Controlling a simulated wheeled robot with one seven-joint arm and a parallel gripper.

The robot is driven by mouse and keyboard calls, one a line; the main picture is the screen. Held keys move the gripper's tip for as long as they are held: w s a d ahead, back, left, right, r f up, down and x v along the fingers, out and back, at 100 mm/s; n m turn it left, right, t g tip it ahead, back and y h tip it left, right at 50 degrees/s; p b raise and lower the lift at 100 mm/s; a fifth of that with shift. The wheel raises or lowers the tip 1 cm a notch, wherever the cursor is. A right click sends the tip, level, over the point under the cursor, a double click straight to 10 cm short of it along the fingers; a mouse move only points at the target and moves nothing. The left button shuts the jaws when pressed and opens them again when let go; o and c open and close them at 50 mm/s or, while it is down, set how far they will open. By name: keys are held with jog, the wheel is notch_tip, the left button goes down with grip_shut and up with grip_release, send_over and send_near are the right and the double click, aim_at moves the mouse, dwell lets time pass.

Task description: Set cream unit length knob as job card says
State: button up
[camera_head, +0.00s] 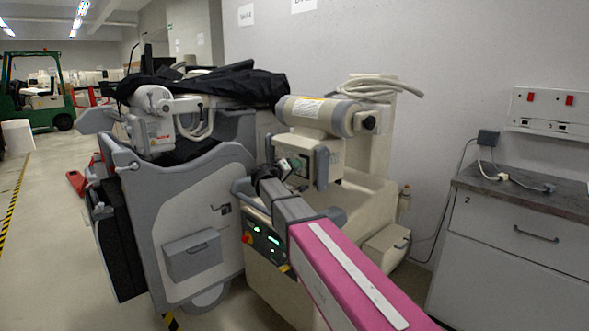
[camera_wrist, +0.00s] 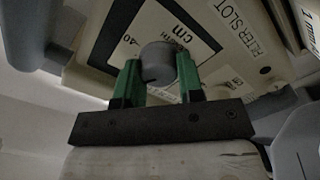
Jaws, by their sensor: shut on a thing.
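The cream unit (camera_head: 358,190) stands right of centre in the head view, with a grey and cream cylinder on top. In the wrist view its length knob (camera_wrist: 158,62) is round and grey, on a black-and-white scale plate (camera_wrist: 118,26) that reads "cm" and "40". A dark pointer mark shows low on the knob, but the setting it gives cannot be read. My gripper (camera_wrist: 158,76) has green fingers, one on each side of the knob, shut on it. In the head view my arm reaches the unit's head, and the knob is hidden. I cannot make out a job card.
A grey cart (camera_head: 195,215) with a black cover on top stands close on the left. A grey drawer cabinet (camera_head: 510,235) stands at the right against the wall. A "FILTER SLOT" label (camera_wrist: 238,90) shows beside the knob. Open floor lies at the far left.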

jog(key=shift+s+f+m, duration=0.1)
jog(key=shift+m, duration=0.3)
jog(key=o, duration=0.9)
jog(key=v, duration=1)
jog(key=shift+s+a, duration=0.25)
jog(key=shift+a, duration=0.05)
jog(key=shift+a, duration=0.1)
